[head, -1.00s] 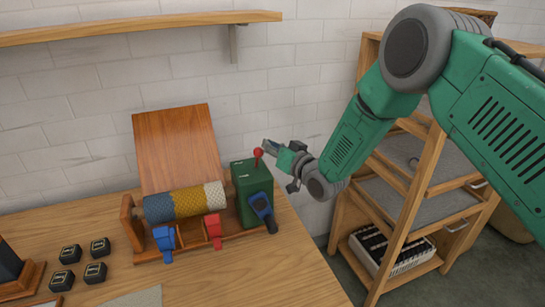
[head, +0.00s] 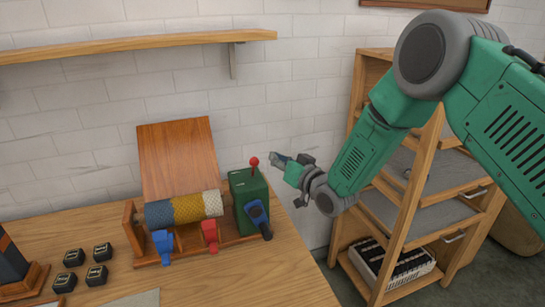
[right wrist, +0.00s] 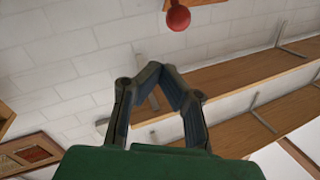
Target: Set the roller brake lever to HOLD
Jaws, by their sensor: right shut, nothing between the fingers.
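The roller brake lever with a red ball knob (head: 254,162) stands nearly upright on top of a green box (head: 248,190). The box sits at the right end of a wooden stand with a striped blue, yellow and white roller (head: 185,209). No HOLD marking can be read. My right gripper (head: 274,157) is shut and empty, just right of the knob with a small gap visible between them. In the right wrist view the red knob (right wrist: 178,17) lies beyond the closed fingertips (right wrist: 163,70). My left gripper is not in view.
Blue (head: 163,246) and red (head: 209,234) clips sit before the roller. Several black boxes (head: 103,251) lie at left on the table. A wooden shelf unit (head: 400,240) stands right; a wall shelf (head: 130,43) hangs above.

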